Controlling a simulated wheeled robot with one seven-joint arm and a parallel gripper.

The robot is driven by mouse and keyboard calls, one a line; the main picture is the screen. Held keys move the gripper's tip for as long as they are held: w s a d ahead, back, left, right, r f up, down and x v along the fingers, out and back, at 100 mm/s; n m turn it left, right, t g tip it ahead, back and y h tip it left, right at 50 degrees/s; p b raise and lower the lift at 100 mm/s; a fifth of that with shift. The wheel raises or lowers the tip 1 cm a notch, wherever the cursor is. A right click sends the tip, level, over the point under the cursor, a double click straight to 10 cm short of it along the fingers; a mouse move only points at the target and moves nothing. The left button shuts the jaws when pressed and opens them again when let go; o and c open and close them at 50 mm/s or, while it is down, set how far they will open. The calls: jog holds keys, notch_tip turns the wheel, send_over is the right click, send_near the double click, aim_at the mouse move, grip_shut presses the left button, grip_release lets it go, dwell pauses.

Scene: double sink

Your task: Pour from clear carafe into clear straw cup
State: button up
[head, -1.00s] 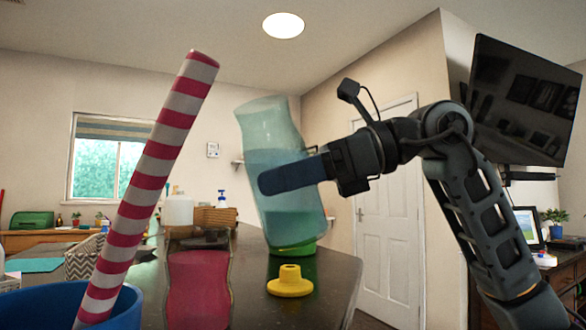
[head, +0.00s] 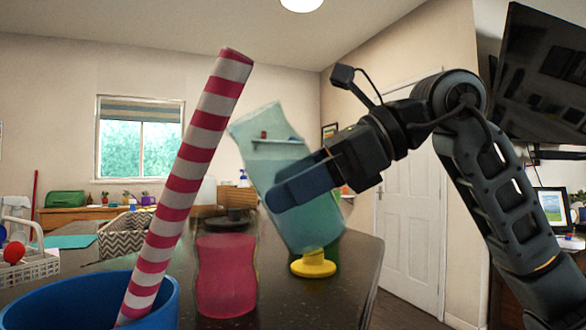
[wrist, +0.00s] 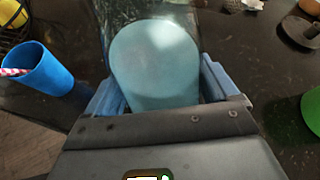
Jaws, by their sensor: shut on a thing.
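My gripper (head: 283,195) is shut on the clear carafe (head: 272,155), which holds bluish liquid. The carafe is raised over the counter, its top leaning left toward the straw cup. In the wrist view the carafe (wrist: 155,65) is between both fingers. The straw cup (head: 150,305) looks blue, at the lower left of the head view, and holds a red-and-white striped straw (head: 185,180). It also shows in the wrist view (wrist: 52,80), left of the carafe and apart from it. No liquid stream is visible.
A pinkish-red container (head: 226,275) stands on the dark counter (head: 350,265) between cup and carafe. A yellow piece (head: 313,265) is below the carafe. A green object (wrist: 312,110) is at the right of the wrist view. A white basket (head: 30,265) stands far left.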

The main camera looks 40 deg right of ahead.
jog(key=shift+s+d+f+g+h+p, duration=0.1)
jog(key=shift+d+f+g+h+p, duration=0.1)
jog(key=shift+f+g+h+p, duration=0.15)
jog(key=shift+d+p, duration=0.1)
jog(key=shift+p, duration=0.25)
jog(key=shift+s+d+f+n+g+h+p, duration=0.15)
jog(key=shift+d+n+g+h+p, duration=0.2)
jog(key=shift+h+p, duration=0.7)
jog(key=shift+s+d+f+n+g+h+p, duration=0.15)
jog(key=shift+g+h+p, duration=0.2)
jog(key=shift+p, duration=1.25)
jog(key=shift+d+r+n+g+h+p, duration=0.15)
jog(key=shift+g+h+p, duration=0.2)
jog(key=shift+p, duration=0.65)
jog(key=shift+a+r+n+g+h+p, duration=0.15)
jog(key=shift+h+p, duration=0.25)
jog(key=shift+p, duration=0.55)
jog(key=shift+s+d+b, duration=0.15)
jog(key=shift+d+b, duration=0.1)
jog(key=shift+b, duration=0.2)
jog(key=shift+g+h+b, duration=0.25)
jog(key=shift+h+b, duration=0.25)
jog(key=shift+b, duration=0.8)
dwell(0.9)
